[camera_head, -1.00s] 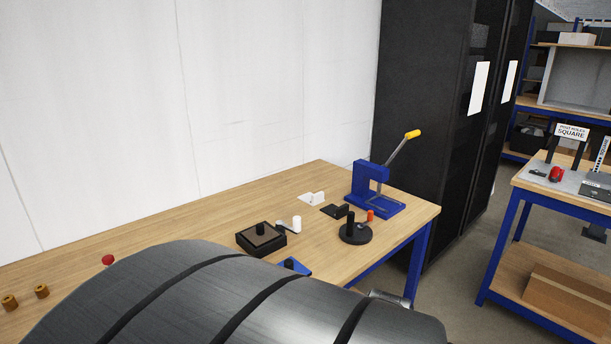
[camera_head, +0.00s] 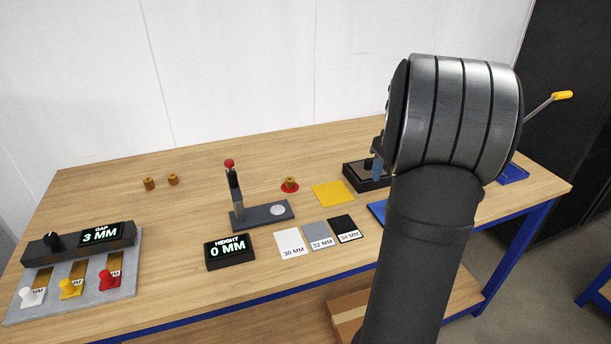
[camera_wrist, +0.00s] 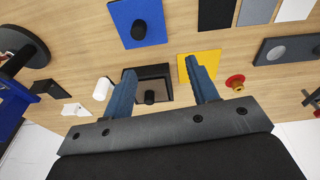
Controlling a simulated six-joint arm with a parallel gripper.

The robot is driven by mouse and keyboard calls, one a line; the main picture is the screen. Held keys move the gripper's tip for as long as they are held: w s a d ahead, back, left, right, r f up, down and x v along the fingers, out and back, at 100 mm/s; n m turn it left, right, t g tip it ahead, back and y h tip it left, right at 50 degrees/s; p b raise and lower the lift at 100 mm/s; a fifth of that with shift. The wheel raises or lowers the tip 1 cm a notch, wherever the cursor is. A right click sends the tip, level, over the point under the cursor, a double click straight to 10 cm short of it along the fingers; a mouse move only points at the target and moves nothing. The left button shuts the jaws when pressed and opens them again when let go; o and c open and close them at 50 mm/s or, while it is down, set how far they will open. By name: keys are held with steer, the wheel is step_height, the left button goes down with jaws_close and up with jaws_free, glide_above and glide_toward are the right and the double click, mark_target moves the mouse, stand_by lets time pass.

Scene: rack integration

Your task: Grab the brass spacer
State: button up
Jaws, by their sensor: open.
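A brass spacer (camera_head: 290,182) sits on a red disc (camera_head: 291,189) in the middle of the table; it also shows in the wrist view (camera_wrist: 236,81), right of my fingers. Two more brass-coloured spacers (camera_head: 149,184) (camera_head: 172,179) stand side by side at the back left of the table. My gripper (camera_wrist: 165,82) is open and empty, its blue fingers spread above the black square block (camera_wrist: 150,94) and the edge of the yellow mat (camera_wrist: 209,61). In the head view my arm hides most of the gripper; one blue finger (camera_head: 378,168) shows beside the black block.
A height gauge (camera_head: 262,215) with a red-topped post stands left of the red disc. In front are a height display (camera_head: 229,252) and three labelled cards (camera_head: 320,236). A gap fixture (camera_head: 80,270) with coloured knobs is at front left. The back-left table is mostly clear.

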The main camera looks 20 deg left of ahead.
steer(key=w+a+r+n, duration=0.1)
steer(key=w+a+n, duration=0.2)
steer(key=a, duration=0.9)
steer(key=n+g, duration=0.2)
steer(key=n, duration=0.3)
glide_toward(290, 179)
steer(key=shift+y, duration=0.3)
steer(key=f, duration=0.4)
steer(key=shift+s+f, duration=0.2)
steer(key=shift+s, duration=0.15)
steer(key=shift+w+a+f, duration=0.1)
steer(key=shift+a+f, duration=0.05)
steer(key=shift+f, duration=0.75)
steer(key=shift+a+f, duration=0.2)
steer(key=shift+f, duration=0.7)
steer(key=shift+w+a+f, duration=0.1)
steer(key=shift+a+f, duration=0.05)
steer(key=shift+f, duration=0.7)
steer(key=c, duration=1.1)
steer(key=shift+o, duration=0.2)
steer(key=shift+r, duration=0.1)
